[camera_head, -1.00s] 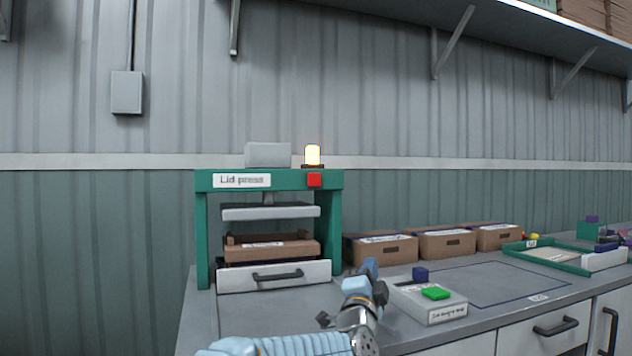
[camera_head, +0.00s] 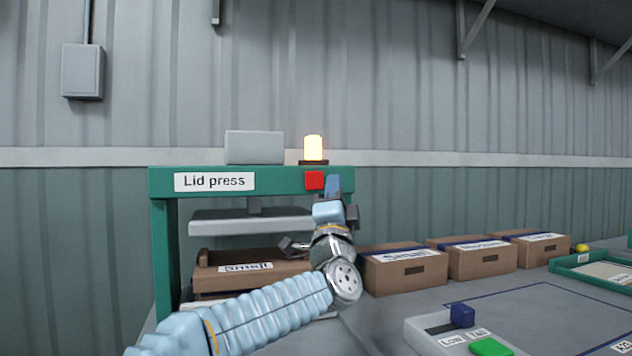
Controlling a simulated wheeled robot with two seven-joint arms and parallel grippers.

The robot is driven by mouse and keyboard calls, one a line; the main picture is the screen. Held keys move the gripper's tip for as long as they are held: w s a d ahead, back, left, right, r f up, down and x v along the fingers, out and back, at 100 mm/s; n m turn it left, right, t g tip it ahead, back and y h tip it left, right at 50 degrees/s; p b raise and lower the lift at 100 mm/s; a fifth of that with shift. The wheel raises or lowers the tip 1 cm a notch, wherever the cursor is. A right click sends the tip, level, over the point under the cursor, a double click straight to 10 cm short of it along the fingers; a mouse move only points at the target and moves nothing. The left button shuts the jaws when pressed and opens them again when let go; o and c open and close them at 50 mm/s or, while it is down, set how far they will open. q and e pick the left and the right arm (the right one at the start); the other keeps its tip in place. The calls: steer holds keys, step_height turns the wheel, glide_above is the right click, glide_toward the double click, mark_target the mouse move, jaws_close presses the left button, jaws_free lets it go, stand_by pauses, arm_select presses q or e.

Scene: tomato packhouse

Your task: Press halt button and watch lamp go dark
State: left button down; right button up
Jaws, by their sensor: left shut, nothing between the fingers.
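The lid press (camera_head: 158,215) is a green frame with a "Lid press" label, standing against the wall. Its red button (camera_head: 314,180) is on the top beam, at the right. The lamp (camera_head: 313,149) above the button glows yellow-white. My left gripper (camera_head: 333,184) is shut and empty, pointing up just right of the red button; I cannot tell whether it touches the button or the beam. It hides part of the press's right post. A cardboard box labelled "Small" (camera_head: 247,278) lies under the grey press plate (camera_head: 222,224). My right gripper is not in view.
Several cardboard boxes (camera_head: 408,268) stand in a row on the bench, right of the press. A green-edged tray (camera_head: 600,281) lies beyond.

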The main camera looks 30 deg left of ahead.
mark_target(319, 173)
arm_select(q)
steer(key=shift+w, duration=0.1)
steer(key=w+a+p, duration=0.3)
steer(key=w+a, duration=0.2)
steer(key=a, duration=0.1)
steer(key=shift+w+a, duration=0.3)
steer(key=shift+a, duration=0.05)
steer(key=shift+w+a, duration=0.1)
stand_by(2.0)
steer(key=shift+w+a, duration=0.15)
steer(key=shift+a, duration=0.05)
steer(key=shift+w+a, duration=0.3)
steer(key=shift+a, duration=0.1)
stand_by(0.8)
steer(key=shift+d, duration=0.1)
steer(key=shift+s+d+b, duration=0.4)
steer(key=shift+s+d, duration=0.2)
stand_by(0.3)
